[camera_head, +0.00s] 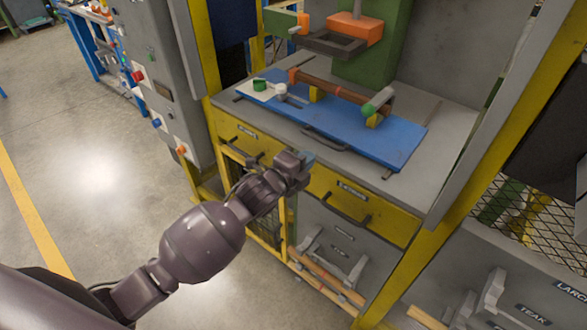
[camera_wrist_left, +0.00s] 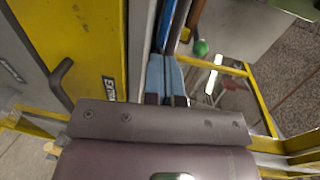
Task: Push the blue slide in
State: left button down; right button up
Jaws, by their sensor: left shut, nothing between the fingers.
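The blue slide (camera_head: 340,133) is a flat blue board on the grey machine table, with a dark handle (camera_head: 325,139) along its front edge. A brown turned wood piece (camera_head: 340,90) lies above it on yellow supports, with a green knob (camera_head: 370,109) at its right end. My left gripper (camera_head: 308,158) is just in front of the slide's front edge, shut and empty. Its light blue fingers (camera_wrist_left: 165,75) lie together in the left wrist view, close to the slide's blue edge (camera_wrist_left: 180,28). Whether they touch it I cannot tell. My right gripper is not in view.
Yellow drawers (camera_head: 345,193) with dark handles sit below the grey table (camera_head: 447,140). A yellow post (camera_head: 201,60) and grey cabinet (camera_head: 150,70) stand to the left. An orange and green press head (camera_head: 352,28) hangs above. The floor at left is clear.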

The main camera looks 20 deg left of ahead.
aim_at(322, 141)
pick_arm(q)
jog(key=w, duration=0.2)
jog(key=w+d, duration=0.1)
jog(key=shift+r, duration=0.25)
jog(key=shift+w+d+r, duration=0.1)
jog(key=shift+w+d, duration=0.05)
jog(key=shift+w, duration=0.2)
jog(key=shift+w+d, duration=0.2)
jog(key=shift+w, duration=0.35)
jog(key=x, duration=0.3)
jog(key=shift+r+b, duration=0.15)
jog(key=shift+b, duration=0.2)
jog(key=shift+w+r, duration=0.1)
jog(key=shift+r, duration=0.05)
